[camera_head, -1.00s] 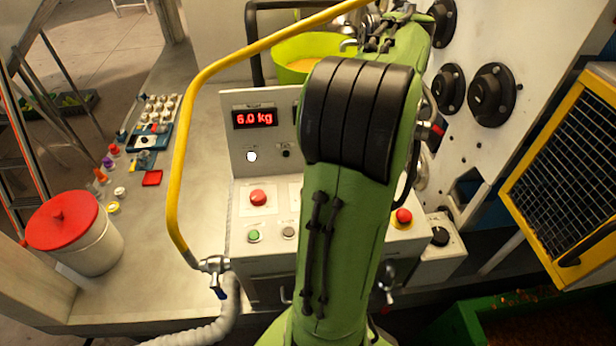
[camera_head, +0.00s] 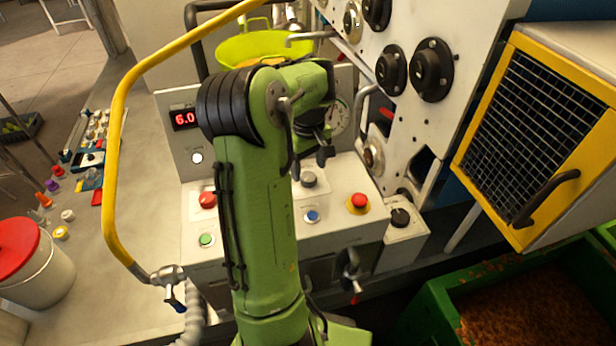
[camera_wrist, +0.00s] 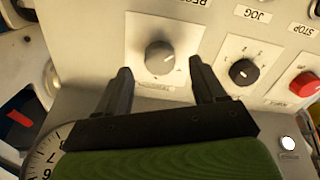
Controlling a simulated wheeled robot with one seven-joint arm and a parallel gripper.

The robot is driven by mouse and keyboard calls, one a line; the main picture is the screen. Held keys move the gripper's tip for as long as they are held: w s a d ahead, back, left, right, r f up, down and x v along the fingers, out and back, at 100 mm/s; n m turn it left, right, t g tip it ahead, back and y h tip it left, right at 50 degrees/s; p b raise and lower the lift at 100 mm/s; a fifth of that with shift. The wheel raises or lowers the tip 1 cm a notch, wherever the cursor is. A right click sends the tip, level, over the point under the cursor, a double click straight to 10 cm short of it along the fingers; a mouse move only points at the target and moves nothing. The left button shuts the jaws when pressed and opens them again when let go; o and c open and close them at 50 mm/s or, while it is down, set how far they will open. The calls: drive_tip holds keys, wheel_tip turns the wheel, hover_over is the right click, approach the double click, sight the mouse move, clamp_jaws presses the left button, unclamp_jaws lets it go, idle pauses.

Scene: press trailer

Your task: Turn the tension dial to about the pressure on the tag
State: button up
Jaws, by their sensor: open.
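A grey round dial (camera_wrist: 160,58) with a pointer mark sits on a white plate in the wrist view; its label there is upside down and too blurred to read. It also shows on the sloped console in the head view (camera_head: 308,179). My gripper (camera_wrist: 160,68) is open, its two black fingers pointing toward the dial, one on each side in the picture. They hold nothing, and I see no clear contact. In the head view my gripper (camera_head: 309,161) is above the dial. A round gauge (camera_head: 338,116) is partly hidden behind my arm. No readable pressure tag shows.
A black selector knob (camera_wrist: 242,72) and a red button (camera_wrist: 305,84) are beside the dial. A red-and-yellow button (camera_head: 358,203) sits farther right. A red display (camera_head: 185,118), partly hidden, shows 6.0. A yellow pipe (camera_head: 117,150) rises at left; a yellow-framed mesh guard (camera_head: 530,130) is at right.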

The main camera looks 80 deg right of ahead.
sight(309, 176)
drive_tip(key=shift+f, duration=1.5)
drive_tip(key=c, duration=1.1)
drive_tip(key=shift+o, duration=0.2)
drive_tip(key=shift+r+m+p, duration=0.2)
drive_tip(key=shift+m+p, duration=0.3)
drive_tip(key=shift+m, duration=0.7)
drive_tip(key=shift+f+m, duration=0.15)
drive_tip(key=shift+m, duration=0.65)
drive_tip(key=o, duration=1.1)
drive_tip(key=shift+c, duration=0.2)
wheel_tip(309, 176, up, 16)
drive_tip(key=p, duration=0.3)
drive_tip(key=shift+p, duration=0.35)
